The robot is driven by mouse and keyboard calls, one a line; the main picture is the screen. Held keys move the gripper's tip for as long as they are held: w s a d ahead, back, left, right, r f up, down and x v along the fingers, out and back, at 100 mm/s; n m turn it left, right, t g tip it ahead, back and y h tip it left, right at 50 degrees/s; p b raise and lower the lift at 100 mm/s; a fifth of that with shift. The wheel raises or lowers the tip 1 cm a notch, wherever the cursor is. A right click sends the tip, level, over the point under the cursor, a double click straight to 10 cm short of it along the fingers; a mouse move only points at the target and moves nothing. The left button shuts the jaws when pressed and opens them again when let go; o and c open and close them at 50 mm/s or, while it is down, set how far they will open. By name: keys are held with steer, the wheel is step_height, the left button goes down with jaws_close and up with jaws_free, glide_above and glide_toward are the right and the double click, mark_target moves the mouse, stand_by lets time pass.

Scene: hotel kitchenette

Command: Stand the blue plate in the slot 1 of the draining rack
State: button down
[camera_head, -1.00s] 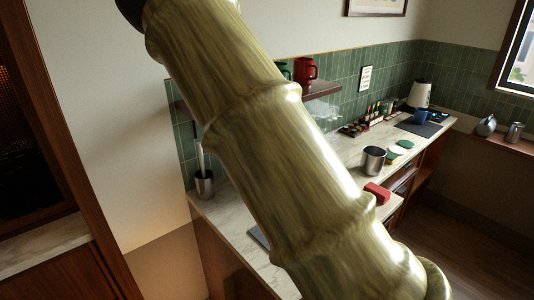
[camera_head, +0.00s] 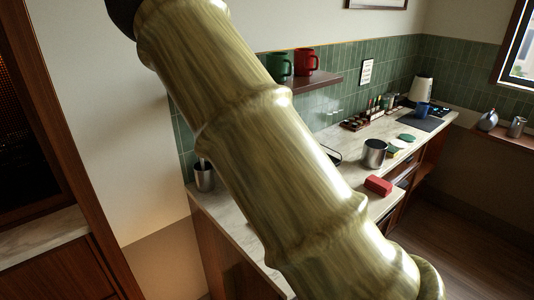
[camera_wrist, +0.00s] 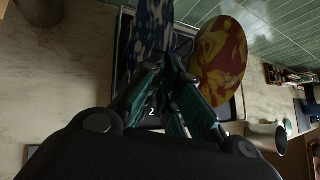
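The blue plate (camera_wrist: 152,24), patterned blue and white, shows steeply angled in the wrist view at the top middle. My gripper (camera_wrist: 168,66) has its teal and black fingers drawn together at the plate's near edge and appears shut on it. The draining rack (camera_wrist: 239,104) is a dark frame under and around the plates, largely hidden by the fingers. A label "2" (camera_wrist: 152,112) shows between the fingers. I cannot tell which slot the blue plate's lower edge is in. In the head view my arm hides the gripper and plate.
A red and yellow plate (camera_wrist: 221,48) stands close to the right of my gripper. A metal pot (camera_head: 374,153) and a red block (camera_head: 378,186) sit farther along the counter. A green mug (camera_head: 279,68) and a red mug (camera_head: 306,61) stand on the shelf. A metal holder (camera_head: 204,177) is at left.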

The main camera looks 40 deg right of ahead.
steer(key=shift+f+b, duration=0.3)
steer(key=c, duration=1.6)
jaws_free()
steer(key=shift+o, duration=0.2)
steer(key=v, duration=0.7)
steer(key=shift+s+r, duration=0.2)
steer(key=shift+a, duration=0.1)
